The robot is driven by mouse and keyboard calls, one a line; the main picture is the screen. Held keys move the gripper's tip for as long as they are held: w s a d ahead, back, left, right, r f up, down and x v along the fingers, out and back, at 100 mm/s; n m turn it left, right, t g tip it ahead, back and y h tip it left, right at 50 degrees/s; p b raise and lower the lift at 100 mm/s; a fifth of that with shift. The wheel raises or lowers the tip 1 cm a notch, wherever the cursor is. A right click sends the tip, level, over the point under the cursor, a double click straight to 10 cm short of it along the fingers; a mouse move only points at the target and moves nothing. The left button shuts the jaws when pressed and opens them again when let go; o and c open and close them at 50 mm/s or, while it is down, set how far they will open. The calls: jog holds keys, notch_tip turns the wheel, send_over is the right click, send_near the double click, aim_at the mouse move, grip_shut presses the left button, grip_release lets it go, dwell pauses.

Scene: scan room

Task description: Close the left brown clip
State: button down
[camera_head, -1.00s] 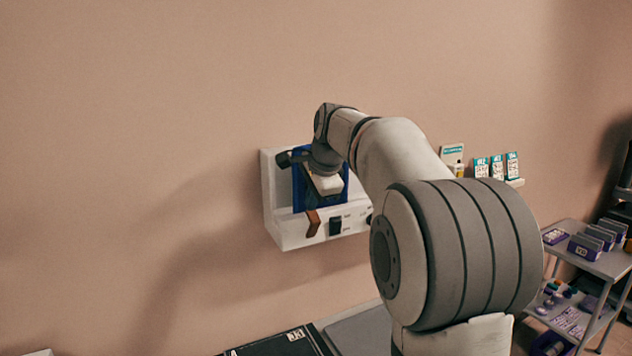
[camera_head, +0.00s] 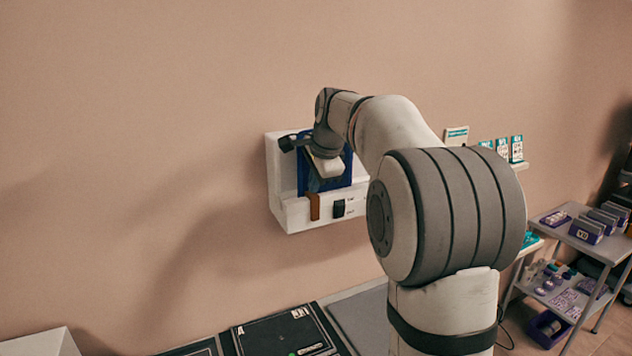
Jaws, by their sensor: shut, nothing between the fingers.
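The left brown clip (camera_head: 314,206) is on the lower front of a white wall-mounted unit (camera_head: 285,215). It stands nearly upright, close to the unit's face. A blue panel (camera_head: 343,180) is set upright in the unit above the clip. My gripper (camera_head: 318,178) points down in front of the blue panel, above the clip and apart from it in the picture. It is shut and empty, its fingertips small and dark against the panel. My arm hides the unit's right side, and no second brown clip shows.
A black switch (camera_head: 339,208) sits right of the clip, and a dark knob (camera_head: 287,143) at the unit's upper left. Black cases (camera_head: 285,335) lie below. A wall shelf with cards (camera_head: 516,150) and a grey cart (camera_head: 590,250) stand right. The wall left is clear.

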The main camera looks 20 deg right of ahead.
jog(key=shift+s+d+f+b, duration=0.15)
jog(key=shift+s+f+b, duration=0.25)
jog(key=shift+s, duration=0.25)
jog(key=shift+r, duration=0.15)
jog(key=shift+r+p, duration=0.35)
jog(key=shift+p, duration=0.05)
notch_tip(320, 180, up, 13)
jog(key=p, duration=0.3)
jog(key=shift+s, duration=0.1)
jog(key=s+a+f+n+g, duration=0.1)
jog(key=s+a+f+n, duration=0.1)
jog(key=s+f+n, duration=0.6)
jog(key=s+a+f+n+g+h, duration=0.1)
jog(key=s+f+n, duration=0.7)
jog(key=s+f, duration=0.8)
jog(key=s+a, duration=0.1)
jog(key=s, duration=0.8)
jog(key=shift+s+f, duration=0.25)
jog(key=shift+f, duration=0.1)
